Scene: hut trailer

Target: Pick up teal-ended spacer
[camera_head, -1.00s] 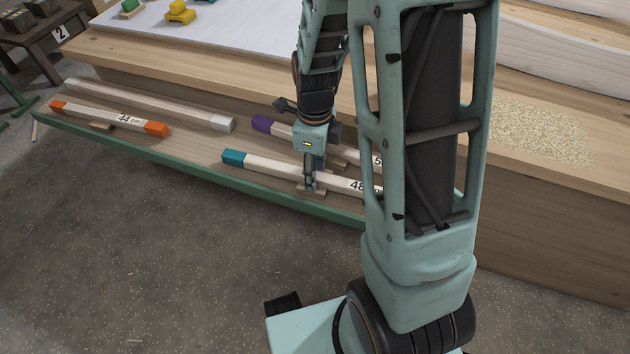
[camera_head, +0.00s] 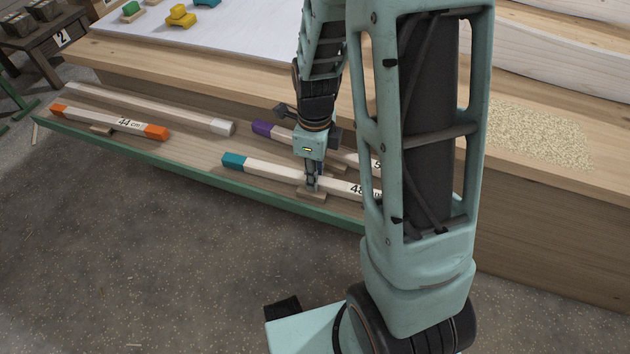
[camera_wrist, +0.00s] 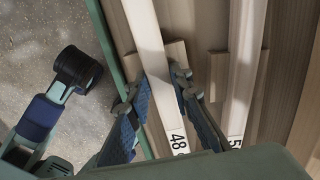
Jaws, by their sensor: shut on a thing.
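The teal-ended spacer (camera_head: 270,170) is a pale wooden bar with a teal block on its left end and "48" printed near its right part. It lies low along the green-edged shelf, over a small wooden support (camera_head: 312,197). My gripper (camera_head: 311,184) points down and is shut on the bar near its middle. In the wrist view the fingers (camera_wrist: 160,82) stand on both sides of the pale bar (camera_wrist: 146,32), near the "48" mark. The spacer's right end is hidden behind my arm in the head view, and its teal end is outside the wrist view.
A purple-ended spacer (camera_head: 280,134) lies close behind, parallel, partly hidden by my gripper. An orange-ended spacer (camera_head: 110,122) marked 44 cm and a plain white-ended bar (camera_head: 150,108) lie to the left. The shelf's green edge (camera_head: 190,179) runs along the front.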

